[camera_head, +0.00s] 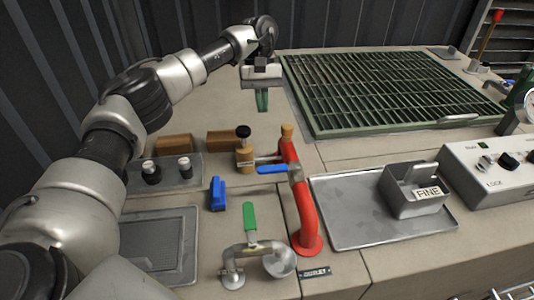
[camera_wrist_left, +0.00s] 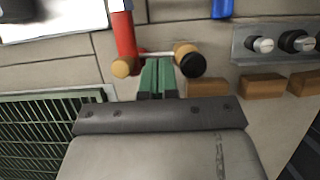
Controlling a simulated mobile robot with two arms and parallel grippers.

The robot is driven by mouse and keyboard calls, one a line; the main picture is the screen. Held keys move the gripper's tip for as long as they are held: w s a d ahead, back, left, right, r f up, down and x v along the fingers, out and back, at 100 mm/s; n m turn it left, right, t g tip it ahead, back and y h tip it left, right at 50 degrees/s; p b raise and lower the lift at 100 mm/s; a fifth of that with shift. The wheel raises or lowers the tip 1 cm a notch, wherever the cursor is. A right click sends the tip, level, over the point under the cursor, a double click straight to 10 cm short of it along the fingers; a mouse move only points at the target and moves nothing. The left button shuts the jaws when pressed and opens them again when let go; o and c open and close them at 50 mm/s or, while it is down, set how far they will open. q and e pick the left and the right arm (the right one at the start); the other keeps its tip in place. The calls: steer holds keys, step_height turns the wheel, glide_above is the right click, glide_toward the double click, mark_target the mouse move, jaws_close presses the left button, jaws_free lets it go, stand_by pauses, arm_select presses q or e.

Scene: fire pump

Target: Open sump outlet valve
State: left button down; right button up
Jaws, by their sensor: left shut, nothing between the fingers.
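A metal bent pipe (camera_head: 240,255) with an upright green lever (camera_head: 249,222) stands at the front middle, beside a small dark label (camera_head: 316,272) that is hard to read. A red pipe (camera_head: 304,205) with a blue lever (camera_head: 272,169) stands just right of it. I cannot tell which of them is the sump outlet valve. My left gripper (camera_head: 262,102) has green fingers, is shut and empty, and hangs above the counter behind the red pipe. In the left wrist view its fingertips (camera_wrist_left: 158,66) appear between the red pipe (camera_wrist_left: 125,35) and a brass fitting with a black knob (camera_wrist_left: 189,60). My right gripper is out of view.
A green grating (camera_head: 390,90) lies at the back right. A metal tray (camera_head: 350,230) holds a grey box (camera_head: 408,200) marked FINE. A control box (camera_head: 495,170) stands at the right. A blue block (camera_head: 217,193) and wooden blocks (camera_head: 173,147) stand left of the pipes.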

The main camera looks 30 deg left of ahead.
mark_target(279, 169)
arm_select(q)
steer(key=s+d+f+p, duration=0.4)
steer(key=s+d+f, duration=0.1)
steer(key=f, duration=0.4)
steer(key=shift+s, duration=0.8)
